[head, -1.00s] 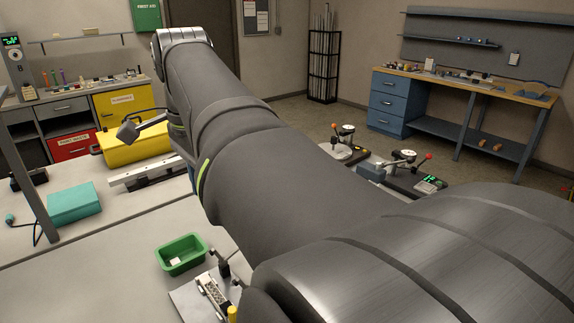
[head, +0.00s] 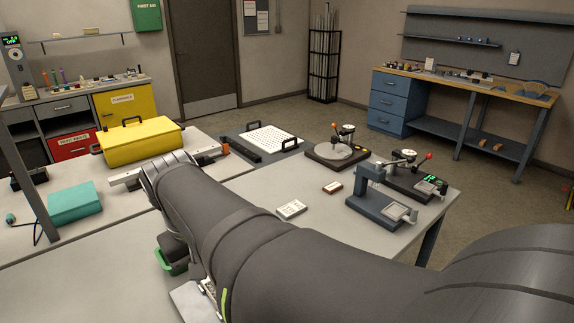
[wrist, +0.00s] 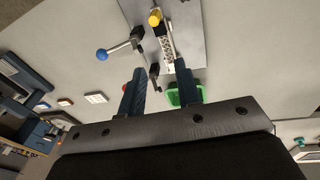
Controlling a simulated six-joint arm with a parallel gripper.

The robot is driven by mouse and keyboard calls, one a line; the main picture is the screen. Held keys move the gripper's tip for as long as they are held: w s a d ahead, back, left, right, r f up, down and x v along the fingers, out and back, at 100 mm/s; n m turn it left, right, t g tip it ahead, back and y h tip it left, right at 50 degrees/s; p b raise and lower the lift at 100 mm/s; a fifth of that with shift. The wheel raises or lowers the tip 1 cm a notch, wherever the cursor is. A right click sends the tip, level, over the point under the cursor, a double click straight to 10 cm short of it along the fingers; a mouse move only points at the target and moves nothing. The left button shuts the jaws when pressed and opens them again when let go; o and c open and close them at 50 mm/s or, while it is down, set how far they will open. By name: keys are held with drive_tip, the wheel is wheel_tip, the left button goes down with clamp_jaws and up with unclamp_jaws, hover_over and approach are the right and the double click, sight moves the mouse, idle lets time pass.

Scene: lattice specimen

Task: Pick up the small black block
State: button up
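In the wrist view my gripper (wrist: 160,65) is open, its two dark blue fingers apart with nothing held between them. Beyond the fingertips is a grey fixture plate (wrist: 190,28) carrying a pale lattice strip (wrist: 168,50), a yellow-capped part (wrist: 155,18) and a lever with a blue ball (wrist: 102,55). A small dark piece (wrist: 154,73) shows between the fingers; I cannot tell whether it is the small black block or a clamp part. No other piece is clearly that block. In the head view my arm covers most of the fixture and the gripper fingers.
A green bin (wrist: 173,97) lies partly behind the right finger; its edge also shows in the head view (head: 172,268). A teal box (head: 75,202) and a yellow case (head: 140,142) stand at left. A blue press (head: 372,195) stands at right. The front left bench is clear.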

drive_tip(key=w+f, duration=0.1)
drive_tip(key=f, duration=0.9)
drive_tip(key=w+f, duration=0.1)
drive_tip(key=f, duration=0.5)
drive_tip(key=shift+w+d, duration=0.35)
drive_tip(key=shift+c, duration=0.2)
drive_tip(key=c, duration=0.6)
